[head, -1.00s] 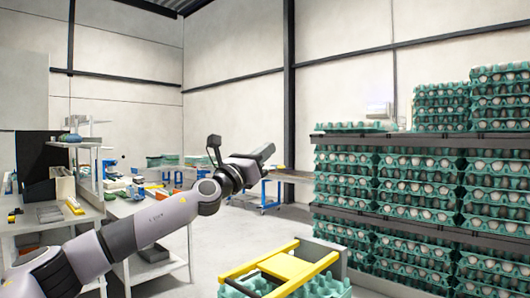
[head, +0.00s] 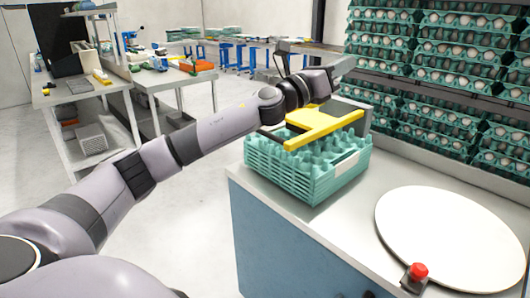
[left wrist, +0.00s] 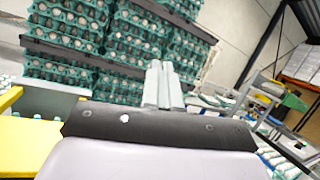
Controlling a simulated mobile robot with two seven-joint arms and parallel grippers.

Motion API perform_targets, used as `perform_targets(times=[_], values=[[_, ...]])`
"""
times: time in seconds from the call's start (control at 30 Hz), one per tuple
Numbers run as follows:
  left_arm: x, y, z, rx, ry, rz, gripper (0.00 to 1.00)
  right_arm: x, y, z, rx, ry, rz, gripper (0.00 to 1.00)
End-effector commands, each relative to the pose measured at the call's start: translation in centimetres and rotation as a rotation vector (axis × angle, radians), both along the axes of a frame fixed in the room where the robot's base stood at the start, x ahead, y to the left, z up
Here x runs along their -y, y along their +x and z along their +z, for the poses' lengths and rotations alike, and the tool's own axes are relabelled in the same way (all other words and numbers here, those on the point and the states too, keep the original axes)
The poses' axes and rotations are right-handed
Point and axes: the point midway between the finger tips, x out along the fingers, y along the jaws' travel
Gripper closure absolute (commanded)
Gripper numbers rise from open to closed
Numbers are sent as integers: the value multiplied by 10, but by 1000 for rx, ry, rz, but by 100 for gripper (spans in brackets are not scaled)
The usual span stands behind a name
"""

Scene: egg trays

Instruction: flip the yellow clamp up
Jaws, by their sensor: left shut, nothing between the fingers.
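My forearm and wrist hide part of the clamp's far side. My right gripper is not in view.
A white round plate (head: 450,235) and a red button (head: 418,271) are on the counter (head: 345,222) at the right. Tall stacks of egg trays (head: 450,48) stand behind. Worktables (head: 70,95) stand at the far left, with open floor between.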

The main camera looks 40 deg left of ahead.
Motion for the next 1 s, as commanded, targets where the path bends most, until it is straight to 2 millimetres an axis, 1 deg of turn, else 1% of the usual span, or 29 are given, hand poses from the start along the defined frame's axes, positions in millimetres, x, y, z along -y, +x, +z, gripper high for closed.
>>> perform_targets(times=[0.03, 0.13, 0.27, 0.3, 0.43, 0.53, 0.63, 0.77, 0.87, 1.0], values=[[9, -1, -24, -20, -28, -28, 100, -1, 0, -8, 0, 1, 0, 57], [22, -5, -54, -46, -83, -71, 100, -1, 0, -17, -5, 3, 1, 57], [31, -13, -92, -77, -158, -116, 100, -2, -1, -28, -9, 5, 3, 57], [33, -16, -104, -86, -181, -126, 100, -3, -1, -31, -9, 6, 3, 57], [34, -26, -141, -109, -261, -151, 100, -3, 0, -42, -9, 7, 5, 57], [28, -36, -169, -113, -308, -153, 100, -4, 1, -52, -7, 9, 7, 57], [14, -47, -196, -86, -317, -134, 100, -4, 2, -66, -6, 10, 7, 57], [-12, -63, -222, -14, -271, -84, 100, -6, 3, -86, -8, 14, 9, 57], [-38, -78, -243, 50, -214, -25, 100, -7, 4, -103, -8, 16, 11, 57], [-76, -103, -273, 138, -121, 77, 100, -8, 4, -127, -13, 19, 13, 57]])
